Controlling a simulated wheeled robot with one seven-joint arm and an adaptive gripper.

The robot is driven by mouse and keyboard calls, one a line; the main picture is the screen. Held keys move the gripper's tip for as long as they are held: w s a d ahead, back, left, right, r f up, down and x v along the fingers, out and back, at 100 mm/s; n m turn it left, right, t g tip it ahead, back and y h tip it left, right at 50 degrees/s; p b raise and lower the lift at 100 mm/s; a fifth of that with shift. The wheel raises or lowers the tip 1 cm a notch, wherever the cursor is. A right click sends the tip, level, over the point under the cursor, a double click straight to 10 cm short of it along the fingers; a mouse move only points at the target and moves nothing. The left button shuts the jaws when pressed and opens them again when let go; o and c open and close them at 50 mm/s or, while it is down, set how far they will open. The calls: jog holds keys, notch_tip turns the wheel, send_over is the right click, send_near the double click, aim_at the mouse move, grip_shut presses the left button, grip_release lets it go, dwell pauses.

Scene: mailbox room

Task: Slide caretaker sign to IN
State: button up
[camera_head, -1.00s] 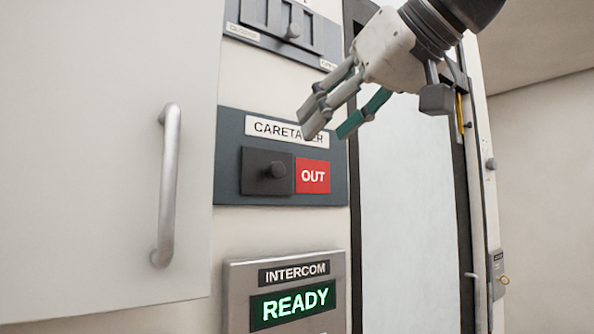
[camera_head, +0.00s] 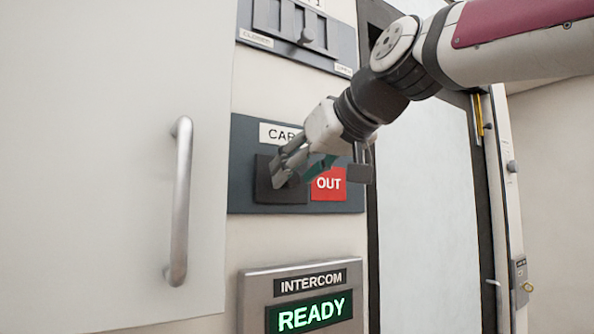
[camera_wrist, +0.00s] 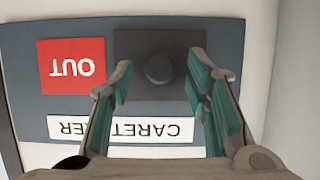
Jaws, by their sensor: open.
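The caretaker sign is a dark blue-grey wall panel (camera_head: 240,190) with a white name label (camera_head: 277,134), partly hidden by my gripper. Its dark sliding cover (camera_head: 266,192) sits on the left, and the red OUT field (camera_head: 328,184) shows to its right. In the wrist view, upside down, the round knob (camera_wrist: 159,68) stands on the dark cover (camera_wrist: 130,88), with the red OUT field (camera_wrist: 72,66) to the left. My gripper (camera_head: 280,178) is open at the cover. In the wrist view its fingertips (camera_wrist: 158,76) lie either side of the knob, with gaps showing.
A steel intercom (camera_head: 258,290) reading READY is below the panel. A white door with a metal handle (camera_head: 180,200) stands at the left. Another slider panel (camera_head: 300,45) is above. A frosted door panel (camera_head: 430,220) is to the right.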

jog(key=shift+w+a+f, duration=0.15)
jog(key=shift+w+a, duration=0.1)
jog(key=shift+w, duration=0.1)
grip_shut()
jog(key=w+d+b, duration=0.1)
jog(key=w+d, duration=0.1)
jog(key=d, duration=0.1)
jog(key=w+d+b, duration=0.2)
jog(key=d, duration=0.1)
jog(key=w+d+b, duration=0.2)
jog(key=shift+d, duration=0.4)
jog(key=shift+w+d, duration=0.15)
jog(key=shift+d, duration=0.2)
grip_release()
jog(key=shift+w+d, duration=0.1)
